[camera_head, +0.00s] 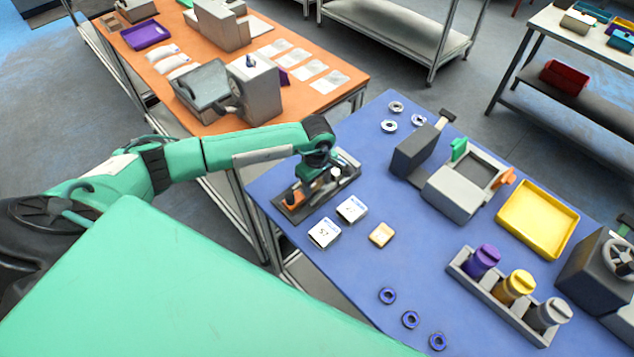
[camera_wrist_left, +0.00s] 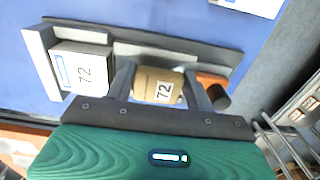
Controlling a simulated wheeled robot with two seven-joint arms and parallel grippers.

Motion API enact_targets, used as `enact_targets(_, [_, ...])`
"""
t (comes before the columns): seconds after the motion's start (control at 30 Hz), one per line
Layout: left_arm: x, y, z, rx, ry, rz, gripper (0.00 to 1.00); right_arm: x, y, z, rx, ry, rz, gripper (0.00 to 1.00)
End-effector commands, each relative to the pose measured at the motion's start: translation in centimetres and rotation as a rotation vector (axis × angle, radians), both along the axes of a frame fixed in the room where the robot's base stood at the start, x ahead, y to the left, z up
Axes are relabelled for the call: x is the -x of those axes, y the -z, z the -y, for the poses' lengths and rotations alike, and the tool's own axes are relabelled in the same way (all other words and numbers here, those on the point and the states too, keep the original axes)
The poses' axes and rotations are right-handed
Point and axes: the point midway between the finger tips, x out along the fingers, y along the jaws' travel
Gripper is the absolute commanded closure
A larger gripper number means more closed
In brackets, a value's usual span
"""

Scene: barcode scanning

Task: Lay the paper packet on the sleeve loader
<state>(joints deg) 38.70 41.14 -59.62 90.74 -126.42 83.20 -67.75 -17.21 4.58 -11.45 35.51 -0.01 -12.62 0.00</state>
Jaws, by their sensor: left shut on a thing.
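My left gripper (camera_head: 316,180) is over a long dark fixture (camera_head: 345,183), which looks like the sleeve loader, near the blue table's left edge. An orange part shows at the other end. The arm largely hides the packet in the head view. My right gripper is out of view.
A grey machine (camera_head: 455,192), a yellow tray (camera_head: 538,218) and a rack of bottles (camera_head: 490,290) stand further right. Several small rings lie at the front and back.

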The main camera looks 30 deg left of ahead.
Motion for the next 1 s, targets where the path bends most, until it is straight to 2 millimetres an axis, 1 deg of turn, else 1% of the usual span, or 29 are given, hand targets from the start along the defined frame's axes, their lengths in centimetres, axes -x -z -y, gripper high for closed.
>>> enact_targets(0.03, [0.0,-0.1,0.0,0.000,0.000,0.001,0.74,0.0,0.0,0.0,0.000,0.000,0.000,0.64])
enact_targets(0.07, [0.0,-0.1,0.0,0.000,0.000,0.000,0.44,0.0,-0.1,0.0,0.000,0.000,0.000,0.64])
enact_targets(0.1, [0.0,-0.1,0.0,0.000,0.000,0.000,0.36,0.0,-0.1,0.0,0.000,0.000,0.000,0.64])
enact_targets(0.17, [0.0,-0.1,0.0,0.000,0.000,0.000,0.25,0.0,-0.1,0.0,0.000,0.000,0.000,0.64])
enact_targets(0.5, [0.0,-0.2,0.0,0.000,0.000,0.000,0.24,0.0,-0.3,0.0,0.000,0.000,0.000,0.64])
enact_targets(0.57, [0.0,-0.5,0.0,0.000,0.000,0.000,0.24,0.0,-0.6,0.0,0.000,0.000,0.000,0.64])
enact_targets(0.73, [0.0,-1.8,0.1,0.001,0.000,0.000,0.24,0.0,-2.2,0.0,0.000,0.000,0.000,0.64])
enact_targets(0.77, [-0.1,-1.8,0.0,0.001,0.001,0.002,0.24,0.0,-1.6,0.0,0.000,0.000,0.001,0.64])
enact_targets(0.8, [-0.2,-2.2,0.0,0.001,0.002,0.006,0.24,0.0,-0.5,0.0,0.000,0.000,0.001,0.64])
enact_targets(0.83, [-0.2,-2.8,-0.1,-0.001,0.003,0.007,0.24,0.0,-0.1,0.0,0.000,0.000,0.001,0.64])
enact_targets(1.0, [-0.2,-6.5,0.0,0.000,0.002,0.007,0.24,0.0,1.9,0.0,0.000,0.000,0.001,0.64])
